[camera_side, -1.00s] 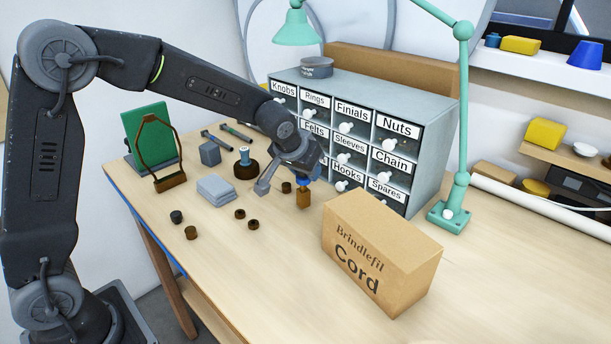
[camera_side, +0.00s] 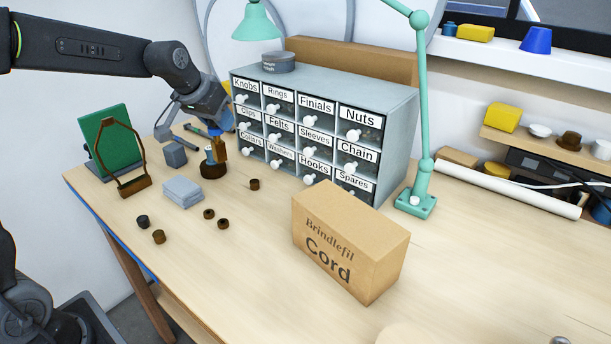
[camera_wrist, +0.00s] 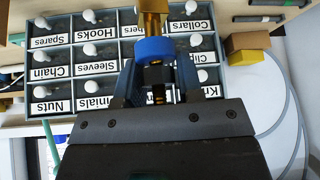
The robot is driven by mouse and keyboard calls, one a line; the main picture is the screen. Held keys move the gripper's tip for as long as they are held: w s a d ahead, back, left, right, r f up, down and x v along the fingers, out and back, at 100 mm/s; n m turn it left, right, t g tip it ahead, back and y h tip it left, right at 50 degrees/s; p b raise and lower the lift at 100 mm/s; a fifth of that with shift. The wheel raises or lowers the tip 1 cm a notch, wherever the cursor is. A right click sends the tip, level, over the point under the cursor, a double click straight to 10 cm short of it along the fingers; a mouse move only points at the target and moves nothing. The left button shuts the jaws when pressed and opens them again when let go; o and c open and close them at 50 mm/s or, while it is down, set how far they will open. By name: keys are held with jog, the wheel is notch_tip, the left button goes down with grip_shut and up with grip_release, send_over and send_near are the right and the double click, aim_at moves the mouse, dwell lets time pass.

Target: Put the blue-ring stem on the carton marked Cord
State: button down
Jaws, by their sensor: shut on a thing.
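The blue-ring stem (camera_side: 219,147) is a brass-coloured rod with a blue collar. In the wrist view the blue collar (camera_wrist: 155,49) sits between my fingers and the brass part points away from them. My gripper (camera_side: 214,124) is shut on the stem and holds it in the air, in front of the drawer cabinet's left end. My gripper also shows in the wrist view (camera_wrist: 157,75). The carton marked Cord (camera_side: 345,245) is a closed brown box standing on the bench at front right, well apart from the stem. Its top is bare.
The labelled drawer cabinet (camera_side: 330,95) stands behind. A dark round base (camera_side: 213,170) with a light upper part is near the stem in the picture. A green lamp (camera_side: 422,150) rises behind the carton.

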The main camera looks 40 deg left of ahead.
jog(key=d+r+m+g+h, duration=0.1)
jog(key=d+r+m+h, duration=0.1)
jog(key=d+r+m, duration=0.35)
jog(key=d+r+m+h, duration=0.2)
jog(key=d+r, duration=0.1)
jog(key=d, duration=0.6)
jog(key=d+r+m+g+h, duration=0.1)
jog(key=d+r+m+h, duration=0.2)
jog(key=d, duration=0.4)
jog(key=w+d+f+y, duration=0.1)
jog(key=d+f, duration=0.9)
jog(key=d, duration=0.1)
jog(key=shift+d, duration=0.25)
jog(key=shift+f+m, duration=0.25)
jog(key=c, duration=0.8)
grip_release()
jog(key=shift+o, duration=0.2)
